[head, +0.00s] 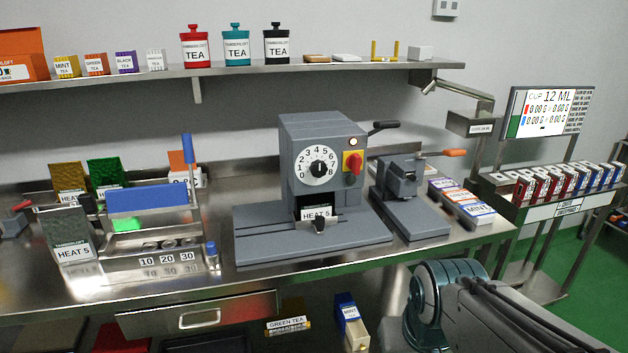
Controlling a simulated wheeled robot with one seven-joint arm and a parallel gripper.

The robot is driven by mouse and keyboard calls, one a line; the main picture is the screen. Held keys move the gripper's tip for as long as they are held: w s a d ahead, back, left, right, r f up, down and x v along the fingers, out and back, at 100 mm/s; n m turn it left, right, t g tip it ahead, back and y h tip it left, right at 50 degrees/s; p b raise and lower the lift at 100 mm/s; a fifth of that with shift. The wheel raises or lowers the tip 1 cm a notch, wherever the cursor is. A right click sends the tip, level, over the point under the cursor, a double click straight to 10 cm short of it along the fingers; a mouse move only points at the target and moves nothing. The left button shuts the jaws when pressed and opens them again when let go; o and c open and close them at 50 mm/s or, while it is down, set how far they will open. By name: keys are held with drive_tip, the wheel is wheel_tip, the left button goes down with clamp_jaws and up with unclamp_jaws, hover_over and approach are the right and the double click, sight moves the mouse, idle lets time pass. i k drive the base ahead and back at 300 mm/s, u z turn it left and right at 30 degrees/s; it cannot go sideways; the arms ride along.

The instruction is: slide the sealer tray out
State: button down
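The sealer (325,145) is a grey box-shaped machine on the steel bench, with a numbered white dial, a red button on a yellow plate and a black side lever. Its flat base (350,232) spreads out in front. A label reading HEAT 5 (316,212) shows in the dark opening under the dial. A small dark knob (319,226) stands just in front of that label, apparently on the sealer tray; the tray's outline is hard to make out. My arm shows at the bottom right, in front of the bench. My gripper is not in view.
A smaller grey press (408,200) with an orange-handled lever stands right of the sealer. A blue-topped holder (153,198) and a HEAT 5 pouch (72,235) stand left. The bench front (330,268) before the sealer is clear. A shelf (270,70) with tins runs above.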

sight(320, 222)
drive_tip(key=u, duration=0.05)
drive_tip(key=i, duration=0.95)
drive_tip(key=z, duration=0.65)
